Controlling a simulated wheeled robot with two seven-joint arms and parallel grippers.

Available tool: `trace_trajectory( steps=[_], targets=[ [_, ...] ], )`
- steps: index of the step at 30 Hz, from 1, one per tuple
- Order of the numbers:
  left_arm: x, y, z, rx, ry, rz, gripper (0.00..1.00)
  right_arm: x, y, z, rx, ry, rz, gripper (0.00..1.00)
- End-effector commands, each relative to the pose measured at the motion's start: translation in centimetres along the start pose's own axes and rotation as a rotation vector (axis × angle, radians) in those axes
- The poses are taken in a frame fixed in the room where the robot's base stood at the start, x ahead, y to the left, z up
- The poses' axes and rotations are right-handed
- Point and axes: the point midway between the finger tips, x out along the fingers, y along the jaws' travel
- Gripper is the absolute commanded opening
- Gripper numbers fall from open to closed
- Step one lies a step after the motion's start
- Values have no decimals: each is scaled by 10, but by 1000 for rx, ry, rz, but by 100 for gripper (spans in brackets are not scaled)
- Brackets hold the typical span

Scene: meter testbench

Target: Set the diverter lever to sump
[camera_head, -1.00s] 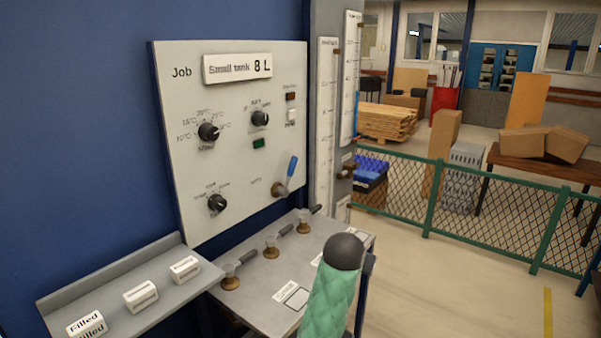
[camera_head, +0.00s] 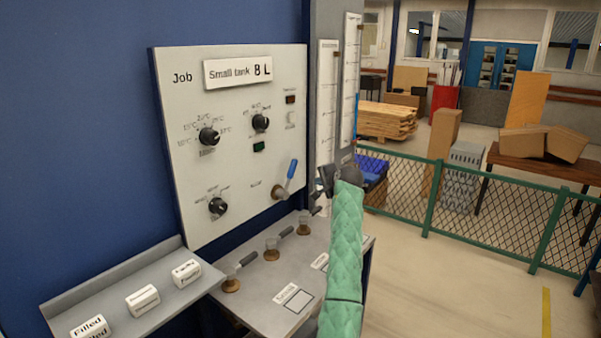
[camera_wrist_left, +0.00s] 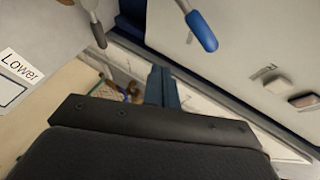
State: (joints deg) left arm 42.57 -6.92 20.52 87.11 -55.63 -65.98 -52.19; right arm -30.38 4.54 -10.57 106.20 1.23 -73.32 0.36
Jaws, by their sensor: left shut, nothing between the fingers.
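The diverter lever (camera_head: 291,170) has a blue handle and sits low on the right side of the white panel (camera_head: 235,100). Its handle points up and leans slightly right. In the left wrist view the blue handle (camera_wrist_left: 201,31) shows at the top, right of the fingers. My left gripper (camera_head: 319,187) is shut and empty, just right of the lever and apart from it, in front of the sight tubes. Its closed fingers show in the left wrist view (camera_wrist_left: 162,86). The lever's position labels are too small to read. My right gripper is not in view.
Several black knobs (camera_head: 209,137) sit on the panel. Below, a grey bench (camera_head: 265,290) carries brass valves (camera_head: 272,248) with grey handles. A shelf (camera_head: 165,285) at the lower left holds white tags. A green mesh fence (camera_head: 480,210) stands to the right, with open floor before it.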

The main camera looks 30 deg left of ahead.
Motion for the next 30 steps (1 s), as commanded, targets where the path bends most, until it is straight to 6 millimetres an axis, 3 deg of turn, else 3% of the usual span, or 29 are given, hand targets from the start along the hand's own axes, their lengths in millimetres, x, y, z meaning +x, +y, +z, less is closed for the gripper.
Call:
trace_trajectory(
  steps=[6, 10, 25, 30],
  targets=[
    [14, -5, -6, 420, -39, -122, 0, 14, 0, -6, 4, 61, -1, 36],
    [13, -10, -8, 548, -45, -151, 0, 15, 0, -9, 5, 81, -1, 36],
    [14, -11, -9, 604, -46, -156, 0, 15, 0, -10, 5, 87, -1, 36],
    [23, -14, -9, 604, -47, -155, 0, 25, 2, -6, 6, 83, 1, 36]
  ],
)
